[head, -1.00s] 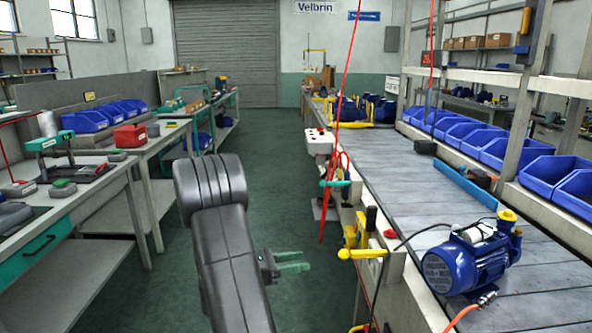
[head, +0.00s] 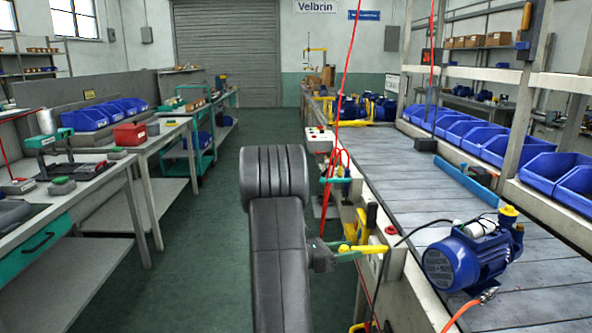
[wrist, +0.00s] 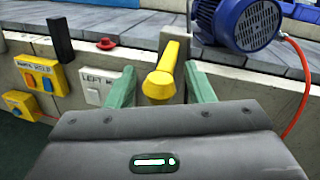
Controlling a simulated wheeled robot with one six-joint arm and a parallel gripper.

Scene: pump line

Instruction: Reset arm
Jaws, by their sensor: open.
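My gripper (head: 350,253) is open at the left side of the conveyor, with its green fingers pointing right. A yellow lever (head: 368,249) sticks out from the conveyor's side frame at the fingertips. In the wrist view the yellow lever (wrist: 161,84) shows between the two spread fingers, with its rounded end towards me. I see gaps on both sides of it there; how deep it sits between the fingers I cannot tell. The lever's far part runs up to the conveyor edge.
A blue pump (head: 470,258) with an orange hose stands on the conveyor (head: 400,170). A yellow button box (wrist: 38,75) and a red button (wrist: 106,43) are left of the lever. Red cables hang near the arm. The green aisle floor (head: 215,240) is clear.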

